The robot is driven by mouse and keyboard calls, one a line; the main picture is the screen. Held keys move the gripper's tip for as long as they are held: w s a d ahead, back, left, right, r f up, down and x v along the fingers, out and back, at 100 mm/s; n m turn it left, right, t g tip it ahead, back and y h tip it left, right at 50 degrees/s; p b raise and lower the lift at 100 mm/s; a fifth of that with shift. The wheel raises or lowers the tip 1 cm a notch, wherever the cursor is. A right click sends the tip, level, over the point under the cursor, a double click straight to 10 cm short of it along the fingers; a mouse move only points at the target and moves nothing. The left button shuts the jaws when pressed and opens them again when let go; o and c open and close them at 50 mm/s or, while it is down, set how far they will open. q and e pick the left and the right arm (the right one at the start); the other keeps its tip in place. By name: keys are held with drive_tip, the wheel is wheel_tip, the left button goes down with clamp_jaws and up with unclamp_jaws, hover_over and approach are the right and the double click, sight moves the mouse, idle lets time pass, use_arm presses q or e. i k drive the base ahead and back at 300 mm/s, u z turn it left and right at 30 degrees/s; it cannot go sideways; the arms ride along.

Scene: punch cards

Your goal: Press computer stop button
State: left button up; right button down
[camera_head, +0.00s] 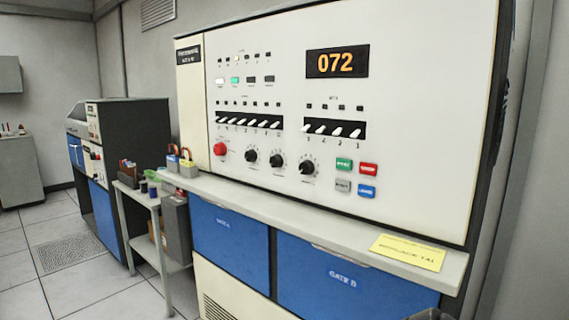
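The computer's cream front panel (420,120) faces me at the centre and right. A round red button (220,148) sits at the panel's lower left. Neither gripper shows; a small dark grey shape at the bottom edge, right of centre, may be part of my arm.
An orange display (336,62) reads 072. Black knobs (278,160) and white switches (250,123) line the panel. A ledge (300,217) with a yellow note (407,252) juts out below, above blue doors (230,240). A small side table (150,200) stands left; open floor lies beyond.

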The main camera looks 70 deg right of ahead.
sight(369, 169)
drive_tip(key=i, duration=0.65)
drive_tip(key=z, duration=3.15)
